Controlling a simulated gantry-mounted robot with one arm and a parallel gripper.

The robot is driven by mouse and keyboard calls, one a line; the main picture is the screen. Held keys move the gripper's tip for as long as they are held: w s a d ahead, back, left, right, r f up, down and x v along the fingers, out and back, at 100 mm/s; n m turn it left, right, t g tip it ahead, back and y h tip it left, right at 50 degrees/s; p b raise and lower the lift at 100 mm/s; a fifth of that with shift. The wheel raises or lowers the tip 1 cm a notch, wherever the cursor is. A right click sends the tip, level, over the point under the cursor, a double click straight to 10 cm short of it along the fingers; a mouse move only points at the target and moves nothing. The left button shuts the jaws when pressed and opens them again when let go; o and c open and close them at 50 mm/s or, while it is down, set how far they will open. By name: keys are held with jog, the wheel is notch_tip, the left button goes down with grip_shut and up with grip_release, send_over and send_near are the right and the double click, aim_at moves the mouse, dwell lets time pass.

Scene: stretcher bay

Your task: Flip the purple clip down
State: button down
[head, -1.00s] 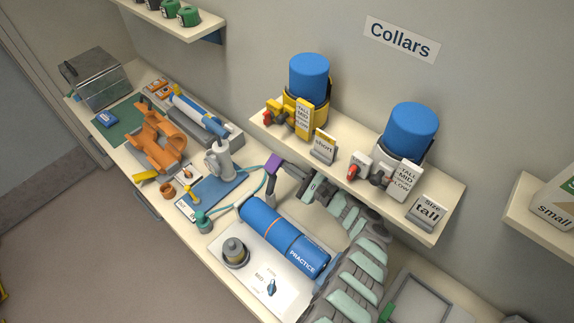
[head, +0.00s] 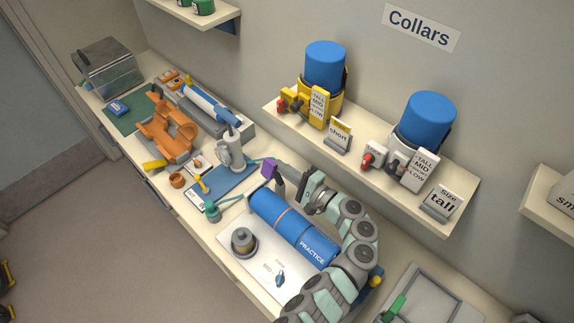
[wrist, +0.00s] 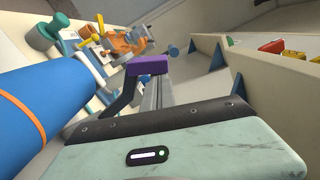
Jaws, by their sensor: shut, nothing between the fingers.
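My gripper (head: 268,170) reaches left from my arm, above the bench and behind the blue PRACTICE cylinder (head: 290,226). Its dark fingers end in a purple block, which moves with them. In the wrist view my gripper (wrist: 148,65) is shut, with nothing seen held. I cannot make out a separate purple clip in either view; it may be hidden. The PRACTICE cylinder lies on a white board (head: 262,262) and fills the left of the wrist view (wrist: 35,115). My gripper is apart from it.
A white clamp stand (head: 231,155) on a blue base is left of my gripper. An orange cradle (head: 166,128) lies beyond. A shelf (head: 405,184) with two blue-topped collar stands is behind, to the right. A grey knob (head: 243,241) is on the board.

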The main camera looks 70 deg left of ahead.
jog(key=shift+s+d+f+n, duration=0.1)
jog(key=shift+s+d+n, duration=0.05)
jog(key=shift+s+n, duration=0.25)
dwell(0.4)
